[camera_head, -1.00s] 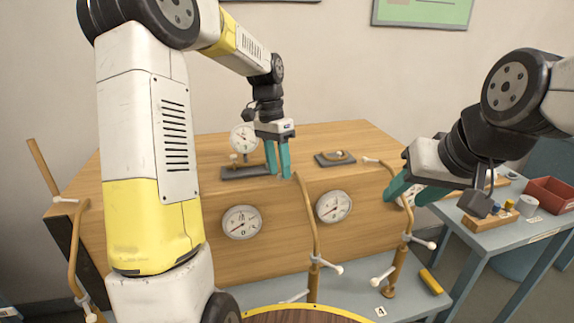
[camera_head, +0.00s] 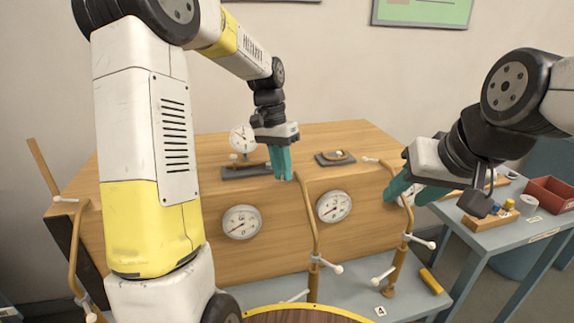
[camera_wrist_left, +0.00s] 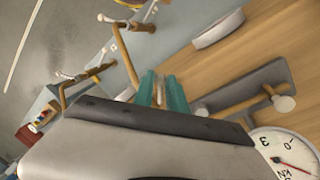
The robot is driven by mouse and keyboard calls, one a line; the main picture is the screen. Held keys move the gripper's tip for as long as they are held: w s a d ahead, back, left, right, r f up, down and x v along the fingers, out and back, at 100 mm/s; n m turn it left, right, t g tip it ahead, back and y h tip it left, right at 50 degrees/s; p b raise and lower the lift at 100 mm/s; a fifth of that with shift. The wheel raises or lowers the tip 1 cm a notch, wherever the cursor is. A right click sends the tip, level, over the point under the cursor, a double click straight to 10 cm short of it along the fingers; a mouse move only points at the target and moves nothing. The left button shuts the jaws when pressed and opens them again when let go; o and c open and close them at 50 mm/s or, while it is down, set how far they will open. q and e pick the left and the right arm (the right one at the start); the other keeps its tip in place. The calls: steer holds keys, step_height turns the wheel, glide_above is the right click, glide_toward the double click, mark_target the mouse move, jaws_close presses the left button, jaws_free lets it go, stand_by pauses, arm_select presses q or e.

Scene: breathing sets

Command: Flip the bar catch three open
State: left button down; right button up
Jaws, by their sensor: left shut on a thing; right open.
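Three bent brass bars with white cross-handles stand along the front of a wooden box (camera_head: 270,262): left bar (camera_head: 74,245), middle bar (camera_head: 311,225) and right bar (camera_head: 405,225). A label reading 4 (camera_head: 380,311) lies near the right bar's foot. My left gripper (camera_head: 282,170) is at the box's top front edge, at the upper end of the middle bar. Its teal fingers (camera_wrist_left: 163,92) are closed on a brown piece, apparently that bar's end, mostly hidden. My right gripper (camera_head: 402,188) is open beside the right bar, its fingers partly hidden.
Two dark plates with brass bars, left (camera_head: 244,171) and right (camera_head: 335,158), lie on the box top. A dial (camera_head: 243,138) stands behind the left plate. Two gauges (camera_head: 241,221) (camera_head: 333,206) are on the front. A side table (camera_head: 500,225) with a red bin (camera_head: 550,193) is at right.

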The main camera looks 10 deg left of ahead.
arm_select(q)
steer(key=shift+s+d+n, duration=0.15)
steer(key=shift+d+n, duration=0.3)
steer(key=shift+n, duration=0.55)
steer(key=c, duration=1.3)
jaws_free()
steer(key=shift+c, duration=0.2)
step_height(320, 180, up, 8)
steer(key=a, duration=0.1)
steer(key=shift+w+a+f, duration=0.15)
steer(key=shift+w+a, duration=0.1)
steer(key=shift+s, duration=0.1)
steer(key=s+a+r+n+t, duration=0.1)
steer(key=s+t, duration=0.2)
steer(key=s, duration=0.7)
steer(key=s+a+r+n+t, duration=0.1)
steer(key=s+t, duration=0.3)
steer(key=s, duration=0.7)
steer(key=shift+a+n, duration=0.35)
steer(key=shift+n, duration=0.15)
